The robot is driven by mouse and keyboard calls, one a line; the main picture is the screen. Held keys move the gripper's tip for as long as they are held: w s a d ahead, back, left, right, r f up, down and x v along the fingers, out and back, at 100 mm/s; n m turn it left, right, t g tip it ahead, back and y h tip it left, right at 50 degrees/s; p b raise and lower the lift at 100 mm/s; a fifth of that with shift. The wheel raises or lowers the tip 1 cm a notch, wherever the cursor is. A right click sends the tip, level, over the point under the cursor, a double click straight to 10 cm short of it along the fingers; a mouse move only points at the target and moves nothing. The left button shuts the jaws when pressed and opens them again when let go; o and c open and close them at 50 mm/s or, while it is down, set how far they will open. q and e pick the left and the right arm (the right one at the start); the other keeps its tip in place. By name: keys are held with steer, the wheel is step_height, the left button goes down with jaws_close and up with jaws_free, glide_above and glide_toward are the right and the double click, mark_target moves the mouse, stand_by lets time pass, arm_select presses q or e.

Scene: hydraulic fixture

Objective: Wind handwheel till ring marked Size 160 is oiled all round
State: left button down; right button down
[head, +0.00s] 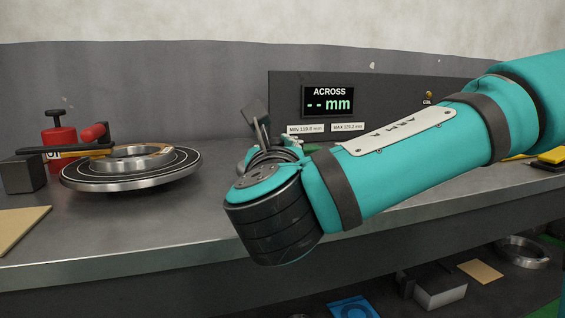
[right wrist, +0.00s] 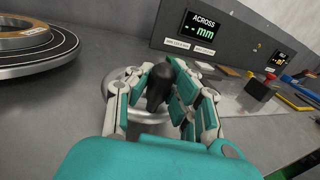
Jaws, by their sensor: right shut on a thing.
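A metal ring (head: 138,158) lies flat on a round, dark-topped turntable (head: 80,180) at the left; its size mark is not readable. Part of its top looks brownish, and its far side is partly hidden by a black arm with a red cylinder (head: 93,132). The ring (right wrist: 22,36) also shows, cut off, in the right wrist view. My right gripper (right wrist: 161,84) is shut around the black knob (right wrist: 157,92) of the silver handwheel (right wrist: 148,116); my fingers cover part of the wheel. In the head view my right wrist hides most of it. My left gripper is out of view.
A red can (head: 57,136) and a dark block (head: 22,174) stand by the turntable. A display (head: 329,102) reads ACROSS, "-- mm". A tan pad (head: 20,228) lies front left. A red-topped black box (right wrist: 262,86) stands right of the handwheel. The bench front middle is clear.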

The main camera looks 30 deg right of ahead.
steer(key=shift+w+a+f+m+g+h+b, duration=0.1)
steer(key=shift+a+f+m+g+h+b, duration=0.05)
steer(key=shift+m+g+h+b, duration=0.25)
steer(key=shift+w+a+f+m+g+h+b, duration=0.1)
steer(key=shift+a+m+g+h+b, duration=0.15)
steer(key=shift+h, duration=0.25)
steer(key=shift+r, duration=0.1)
steer(key=shift+r+m+h, duration=0.15)
steer(key=shift+m+h, duration=0.1)
steer(key=shift+h, duration=0.05)
steer(key=c, duration=1.1)
jaws_free()
step_height(320, 180, up, 10)
steer(key=shift+r, duration=0.1)
